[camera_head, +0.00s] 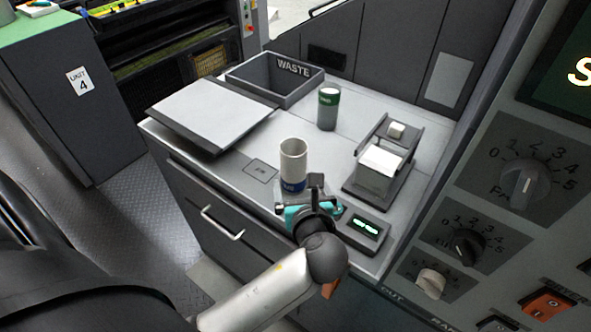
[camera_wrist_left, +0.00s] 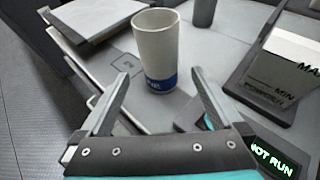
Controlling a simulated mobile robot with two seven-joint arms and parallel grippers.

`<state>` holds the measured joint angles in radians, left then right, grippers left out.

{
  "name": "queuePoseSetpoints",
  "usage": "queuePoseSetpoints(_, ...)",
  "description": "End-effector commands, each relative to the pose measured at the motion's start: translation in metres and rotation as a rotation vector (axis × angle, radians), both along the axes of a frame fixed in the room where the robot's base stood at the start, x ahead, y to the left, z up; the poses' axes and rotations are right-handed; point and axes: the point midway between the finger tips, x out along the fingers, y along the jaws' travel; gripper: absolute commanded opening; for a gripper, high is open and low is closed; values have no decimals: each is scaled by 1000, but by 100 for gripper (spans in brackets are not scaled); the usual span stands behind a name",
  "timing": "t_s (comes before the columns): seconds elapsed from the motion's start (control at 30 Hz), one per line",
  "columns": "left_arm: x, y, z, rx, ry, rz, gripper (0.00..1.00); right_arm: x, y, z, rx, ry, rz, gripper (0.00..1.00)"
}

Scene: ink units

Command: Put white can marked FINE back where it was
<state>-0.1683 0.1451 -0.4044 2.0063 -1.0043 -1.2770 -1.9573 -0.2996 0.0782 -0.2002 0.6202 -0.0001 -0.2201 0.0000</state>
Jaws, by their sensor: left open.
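The white can (camera_head: 293,163) with a blue band stands upright on the grey counter. In the left wrist view the can (camera_wrist_left: 156,45) stands upright just beyond my fingers, with the end of its lettering visible on the blue band. My left gripper (camera_head: 303,197) is at the near side of the can. In the left wrist view the gripper (camera_wrist_left: 156,88) is open, its two fingers on either side of the can's lower part, apart from it. A small marked plate (camera_head: 261,170) is set in the counter left of the can. My right gripper is not in view.
A green-banded can (camera_head: 328,108) stands behind. A powder holder (camera_head: 379,170) is at right and a lit display (camera_head: 364,228) in front of it. A flat grey panel (camera_head: 212,108) and a WASTE bin (camera_head: 270,85) lie at left and back.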

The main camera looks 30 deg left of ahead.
Motion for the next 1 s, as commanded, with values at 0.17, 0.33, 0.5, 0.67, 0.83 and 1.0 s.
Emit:
queuePoseSetpoints(0.17,-19,-16,11,-1,1,0,100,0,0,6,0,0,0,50)
queuePoseSetpoints(0.33,-26,-22,14,-1,1,2,100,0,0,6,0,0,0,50)
queuePoseSetpoints(0.5,-26,-22,14,0,0,2,100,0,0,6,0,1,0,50)
queuePoseSetpoints(0.67,-26,-22,14,0,0,2,100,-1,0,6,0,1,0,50)
queuePoseSetpoints(0.83,-26,-22,14,0,0,1,100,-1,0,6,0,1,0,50)
queuePoseSetpoints(1.0,-26,-22,14,0,0,1,100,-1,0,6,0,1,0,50)
